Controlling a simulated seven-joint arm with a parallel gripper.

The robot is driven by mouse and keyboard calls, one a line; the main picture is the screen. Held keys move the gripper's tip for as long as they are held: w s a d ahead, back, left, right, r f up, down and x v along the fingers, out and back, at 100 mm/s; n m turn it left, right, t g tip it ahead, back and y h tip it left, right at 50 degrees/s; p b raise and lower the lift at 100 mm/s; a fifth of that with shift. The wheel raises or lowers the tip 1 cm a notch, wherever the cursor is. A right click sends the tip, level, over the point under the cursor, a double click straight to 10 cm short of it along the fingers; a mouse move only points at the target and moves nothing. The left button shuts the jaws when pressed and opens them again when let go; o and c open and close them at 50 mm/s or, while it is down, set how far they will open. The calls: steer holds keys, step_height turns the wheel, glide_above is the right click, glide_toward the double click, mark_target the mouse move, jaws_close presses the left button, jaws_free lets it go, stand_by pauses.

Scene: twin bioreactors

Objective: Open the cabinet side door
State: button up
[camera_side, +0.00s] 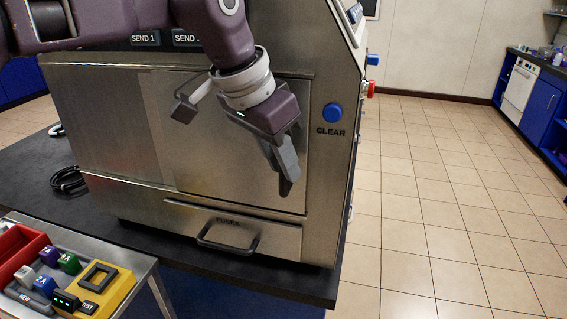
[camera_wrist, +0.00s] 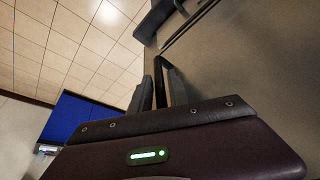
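The cabinet (camera_side: 110,185) is a brushed-metal unit on a dark bench. A large flat door panel (camera_side: 215,160) fills the right part of its face and looks flush with the frame. My gripper (camera_side: 288,188) is in front of the panel's right part, fingers pointing down. The fingers also show in the wrist view (camera_wrist: 161,88), close to a dark metal surface (camera_wrist: 235,50). A narrow dark gap lies between them; I cannot tell whether they hold anything. No door handle is clearly visible; the gripper covers part of the panel.
A drawer labelled FUSES (camera_side: 275,235) with a bar handle (camera_side: 228,240) is below the panel. A blue CLEAR button (camera_side: 332,113) is to its right. A side table (camera_side: 140,265) with a red bin and colored modules is at front left. Open tiled floor (camera_side: 450,220) is at right.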

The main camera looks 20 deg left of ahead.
steer(key=shift+w+f, duration=0.15)
steer(key=shift+f, duration=0.3)
steer(key=shift+c, duration=0.2)
jaws_close()
steer(key=shift+r, duration=0.1)
stand_by(0.9)
